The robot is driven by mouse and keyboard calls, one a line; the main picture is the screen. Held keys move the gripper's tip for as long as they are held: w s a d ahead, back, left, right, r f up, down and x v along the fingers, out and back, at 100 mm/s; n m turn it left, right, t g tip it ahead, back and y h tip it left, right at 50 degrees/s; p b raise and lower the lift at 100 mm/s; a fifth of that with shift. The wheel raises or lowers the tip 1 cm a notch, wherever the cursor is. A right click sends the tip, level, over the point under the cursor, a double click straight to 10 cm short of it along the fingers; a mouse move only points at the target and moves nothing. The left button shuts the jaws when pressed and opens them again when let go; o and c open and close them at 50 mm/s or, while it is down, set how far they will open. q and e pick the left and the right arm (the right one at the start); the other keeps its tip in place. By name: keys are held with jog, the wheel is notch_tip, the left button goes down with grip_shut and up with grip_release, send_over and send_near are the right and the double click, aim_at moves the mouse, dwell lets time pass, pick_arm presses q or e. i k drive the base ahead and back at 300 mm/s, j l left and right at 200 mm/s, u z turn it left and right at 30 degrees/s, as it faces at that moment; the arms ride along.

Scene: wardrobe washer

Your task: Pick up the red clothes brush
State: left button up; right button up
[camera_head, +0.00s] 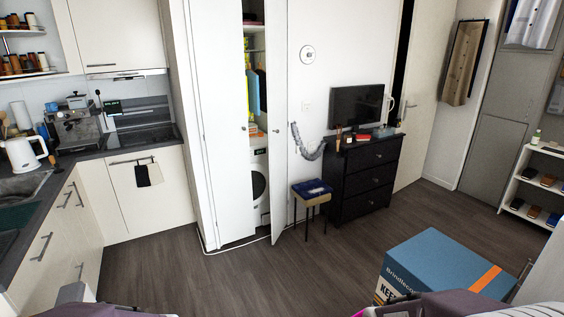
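A small red object (362,136) lies on top of the black chest of drawers (362,180), in front of the monitor. It is too small to tell whether it is the clothes brush. No other red brush can be made out. Neither of my grippers shows in the head view.
A stool (311,192) with a dark blue item on it stands left of the chest. A narrow closet door (279,170) stands ajar beside a washing machine (258,185). A blue box (440,268) sits on the floor at front right. The middle floor is clear.

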aim_at(358, 137)
jog(key=i+j, duration=0.1)
jog(key=i, duration=0.45)
jog(key=i+z, duration=0.15)
jog(key=i, duration=0.4)
jog(key=i+j, duration=0.2)
jog(key=i, duration=0.35)
jog(key=i+j+z, duration=0.15)
jog(key=i, duration=0.4)
jog(key=i+z, duration=0.45)
jog(key=i, duration=0.15)
jog(key=i+j+z, duration=0.15)
jog(key=i+z, duration=0.25)
jog(key=i, duration=0.2)
